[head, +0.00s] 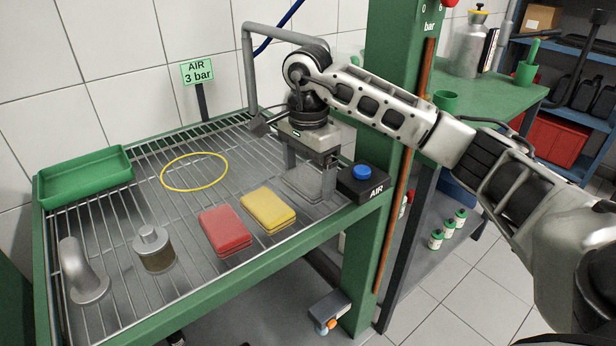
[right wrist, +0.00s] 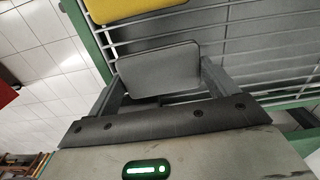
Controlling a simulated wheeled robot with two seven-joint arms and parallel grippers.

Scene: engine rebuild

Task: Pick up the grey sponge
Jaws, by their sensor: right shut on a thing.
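The grey sponge (right wrist: 160,70) is between the two fingers of my right gripper (right wrist: 163,88) in the right wrist view. In the head view my right gripper (head: 309,178) points down at the right end of the wire rack, with the grey sponge (head: 307,182) low between its fingers. It is shut on the sponge. I cannot tell whether the sponge still touches the rack. My left gripper is not in view.
A yellow sponge (head: 268,208) and a red sponge (head: 225,230) lie left of the gripper on the wire rack (head: 130,215). A blue-buttoned AIR box (head: 362,182) is close on the right. A yellow ring (head: 194,171), green tray (head: 85,177) and metal parts (head: 153,249) are further left.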

